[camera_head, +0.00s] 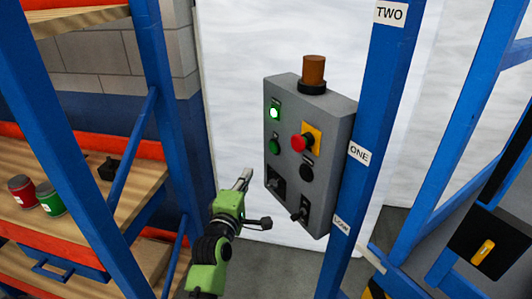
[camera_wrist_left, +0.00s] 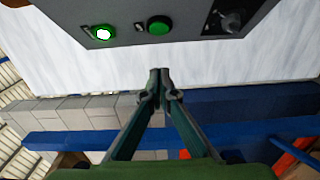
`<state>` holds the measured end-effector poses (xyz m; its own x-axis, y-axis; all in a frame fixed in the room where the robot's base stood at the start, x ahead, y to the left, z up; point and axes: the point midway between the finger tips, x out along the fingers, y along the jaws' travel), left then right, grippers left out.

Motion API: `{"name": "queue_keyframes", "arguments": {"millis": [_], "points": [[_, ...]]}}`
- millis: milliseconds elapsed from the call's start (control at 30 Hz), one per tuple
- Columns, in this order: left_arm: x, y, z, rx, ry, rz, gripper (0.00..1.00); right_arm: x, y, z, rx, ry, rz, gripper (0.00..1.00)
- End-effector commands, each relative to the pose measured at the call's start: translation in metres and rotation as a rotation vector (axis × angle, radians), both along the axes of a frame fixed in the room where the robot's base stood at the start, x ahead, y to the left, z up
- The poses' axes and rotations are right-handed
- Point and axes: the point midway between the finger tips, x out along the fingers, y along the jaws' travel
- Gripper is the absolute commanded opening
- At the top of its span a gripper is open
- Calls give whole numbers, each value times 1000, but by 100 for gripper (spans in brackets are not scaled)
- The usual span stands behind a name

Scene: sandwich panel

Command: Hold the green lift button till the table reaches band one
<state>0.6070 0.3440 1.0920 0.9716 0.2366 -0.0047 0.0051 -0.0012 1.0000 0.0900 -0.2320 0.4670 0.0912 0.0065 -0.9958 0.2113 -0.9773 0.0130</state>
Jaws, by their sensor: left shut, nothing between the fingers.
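A grey control panel (camera_head: 315,125) carries a lit green round light or button (camera_head: 274,113) at its upper left and a darker green button (camera_head: 275,146) below it. In the left wrist view the lit one (camera_wrist_left: 103,34) and the darker green button (camera_wrist_left: 159,25) show at the top. My left gripper (camera_head: 246,174) is shut and empty, left of the panel's lower part and apart from it. In the wrist view its fingertips (camera_wrist_left: 159,73) point toward the darker green button, with a gap. A blue post carries labels TWO (camera_head: 389,13), ONE (camera_head: 359,152) and a lower one (camera_head: 341,223). The table cannot be clearly made out.
The panel also has a red mushroom button (camera_head: 299,143) on yellow, a black button (camera_head: 306,173), dark switches (camera_head: 302,211) and an orange-brown beacon (camera_head: 313,72) on top. A shelf rack with red (camera_head: 21,190) and green (camera_head: 49,198) cans stands left.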

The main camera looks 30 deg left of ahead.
Motion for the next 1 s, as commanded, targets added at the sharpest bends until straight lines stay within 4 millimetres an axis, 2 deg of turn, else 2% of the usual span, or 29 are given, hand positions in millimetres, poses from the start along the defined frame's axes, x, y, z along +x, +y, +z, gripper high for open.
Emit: {"name": "queue_keyframes", "arguments": {"millis": [167, 267, 767, 1000], "points": [[3, 0, 0, 2, 1, -1, 0, 0, 0, 2, 0, 0, 0, 0], [13, 2, 1, 3, 2, -2, 0, 0, 0, 5, 0, 0, 1, 0], [100, 24, 2, 5, 2, -2, 0, 0, -3, 30, -3, 0, 3, 0], [125, 7, 0, 1, 2, -1, 0, 0, -4, 42, -5, 0, 3, 0]]}}
